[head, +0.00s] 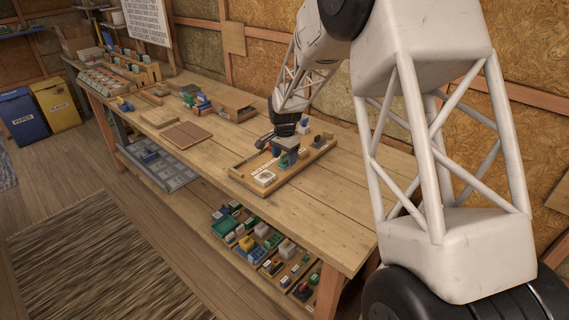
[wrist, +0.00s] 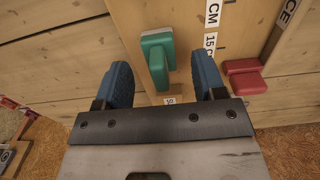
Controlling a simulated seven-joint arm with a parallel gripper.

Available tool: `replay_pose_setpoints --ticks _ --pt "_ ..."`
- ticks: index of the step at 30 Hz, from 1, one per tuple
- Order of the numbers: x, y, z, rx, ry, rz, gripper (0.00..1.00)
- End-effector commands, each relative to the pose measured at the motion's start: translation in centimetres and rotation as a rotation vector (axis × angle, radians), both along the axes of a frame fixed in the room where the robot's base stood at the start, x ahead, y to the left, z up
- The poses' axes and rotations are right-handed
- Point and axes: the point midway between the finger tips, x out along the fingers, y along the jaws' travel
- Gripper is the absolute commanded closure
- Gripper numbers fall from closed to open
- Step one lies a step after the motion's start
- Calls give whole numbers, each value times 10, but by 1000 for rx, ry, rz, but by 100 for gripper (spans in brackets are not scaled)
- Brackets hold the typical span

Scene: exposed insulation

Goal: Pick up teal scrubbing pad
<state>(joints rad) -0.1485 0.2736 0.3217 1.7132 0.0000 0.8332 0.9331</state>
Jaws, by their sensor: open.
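The teal scrubbing pad (wrist: 157,62) shows in the wrist view as a teal block with a handle-like raised part, lying on a wooden surface. My gripper (wrist: 162,80) is open, its two blue fingertips to the left and right of the pad, with gaps on both sides. The pad's near end reaches between the fingers; its far end extends past them. In the head view my gripper (head: 285,146) is low over a wooden tray (head: 240,175) on the workbench. The pad is hard to single out there among the small items.
A red object (wrist: 245,76) lies right of my gripper in the wrist view, near a white measuring strip (wrist: 210,40). The workbench (head: 200,150) has bare room left of the tray. A brown board (head: 186,135) lies further left. Several small items sit on the lower shelf (head: 205,215).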

Motion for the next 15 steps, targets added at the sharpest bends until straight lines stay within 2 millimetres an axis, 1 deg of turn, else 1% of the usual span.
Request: replay_pose_setpoints --ticks 1,3,6,15 --pt "0 0 -7 0 3 0 36" --pt "0 0 -14 0 1 0 36" --pt "0 0 -21 0 0 0 36" --pt "0 0 -23 0 0 0 36"
